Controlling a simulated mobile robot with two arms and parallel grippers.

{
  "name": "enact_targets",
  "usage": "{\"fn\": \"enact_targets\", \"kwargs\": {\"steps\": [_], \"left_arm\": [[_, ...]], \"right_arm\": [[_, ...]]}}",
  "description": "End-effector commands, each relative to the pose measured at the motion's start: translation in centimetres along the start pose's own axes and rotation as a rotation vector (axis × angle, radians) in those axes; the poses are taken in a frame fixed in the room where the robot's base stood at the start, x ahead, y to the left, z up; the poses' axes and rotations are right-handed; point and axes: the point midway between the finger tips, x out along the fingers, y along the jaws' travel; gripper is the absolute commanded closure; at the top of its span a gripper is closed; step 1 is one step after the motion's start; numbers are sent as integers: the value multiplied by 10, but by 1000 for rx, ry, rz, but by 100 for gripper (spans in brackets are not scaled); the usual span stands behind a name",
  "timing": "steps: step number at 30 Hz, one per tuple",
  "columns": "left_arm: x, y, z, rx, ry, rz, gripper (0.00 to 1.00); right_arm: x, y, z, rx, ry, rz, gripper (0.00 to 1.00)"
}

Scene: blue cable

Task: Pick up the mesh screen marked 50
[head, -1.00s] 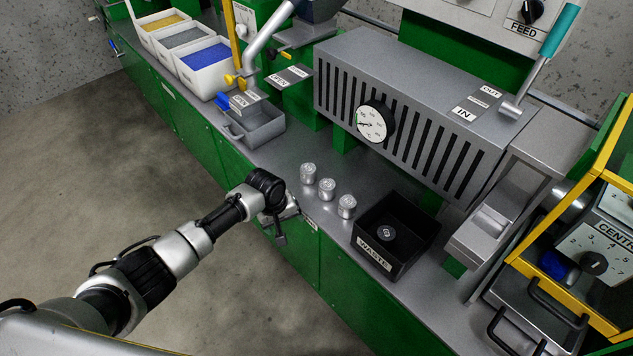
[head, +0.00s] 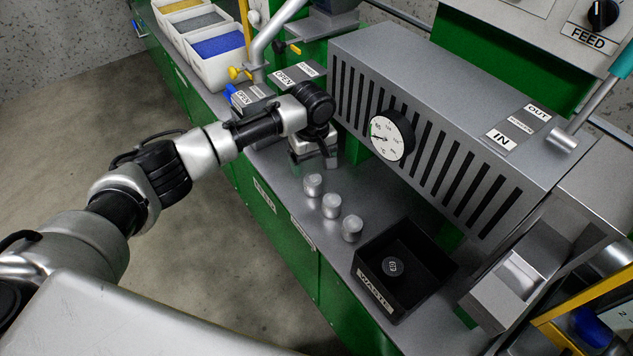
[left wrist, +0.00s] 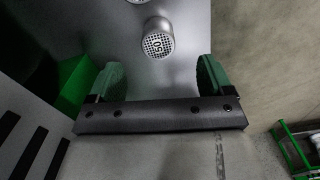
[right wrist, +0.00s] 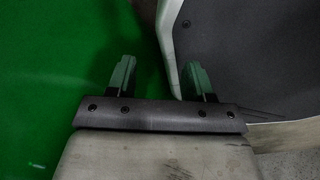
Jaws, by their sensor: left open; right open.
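The mesh screen marked 50 (left wrist: 158,44) is a small round silver piece with a perforated top in the left wrist view. It lies just beyond my left fingertips, between their lines. It is most likely the nearest of three small cylinders (head: 313,185) on the counter in the head view, where the marks are too small to read. My left gripper (head: 314,158) is open and empty above the counter, just behind that cylinder; its fingers also show in the left wrist view (left wrist: 158,78). My right gripper (right wrist: 159,78) is open and empty, seen only in the right wrist view.
Two more cylinders (head: 331,206) (head: 352,228) stand in a row toward the black WASTE bin (head: 372,291), which holds a dark disc (head: 393,266). A grey slotted housing with a dial (head: 391,136) rises behind the row. A green surface (right wrist: 50,80) is beside my right gripper.

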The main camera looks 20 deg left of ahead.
Motion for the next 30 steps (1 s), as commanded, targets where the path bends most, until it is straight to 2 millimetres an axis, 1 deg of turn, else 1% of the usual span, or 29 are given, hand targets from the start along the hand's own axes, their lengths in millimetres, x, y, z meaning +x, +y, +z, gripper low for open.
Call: {"fn": "enact_targets", "kwargs": {"steps": [1, 3, 6, 10, 15, 18, 21, 27, 29, 30], "left_arm": [[9, 1, 0, 0, -1, 0, 19], [18, 1, 0, 1, 0, 1, 19], [24, 1, 0, 1, 0, 2, 19], [36, 2, -2, 0, 0, 1, 19], [63, 4, -7, 1, 0, 0, 19], [73, 4, -7, 1, 0, 2, 19], [77, 4, -7, 2, 1, 4, 19], [77, 4, -7, 2, 1, 4, 19], [77, 4, -7, 2, 1, 4, 28], [77, 4, -7, 2, 1, 4, 34]], "right_arm": [[2, -1, 5, 0, -6, -2, 48], [2, -4, 11, 1, -15, -4, 48], [3, -7, 17, 2, -24, -9, 48], [6, -11, 14, 4, -21, -14, 48], [13, -14, 8, 6, -12, -16, 48], [14, -13, 7, 5, -9, -16, 48], [14, -13, 6, 5, -8, -15, 48], [14, -10, 6, 4, -8, -12, 48], [14, -9, 7, 4, -8, -11, 48], [14, -8, 7, 3, -8, -10, 48]]}}
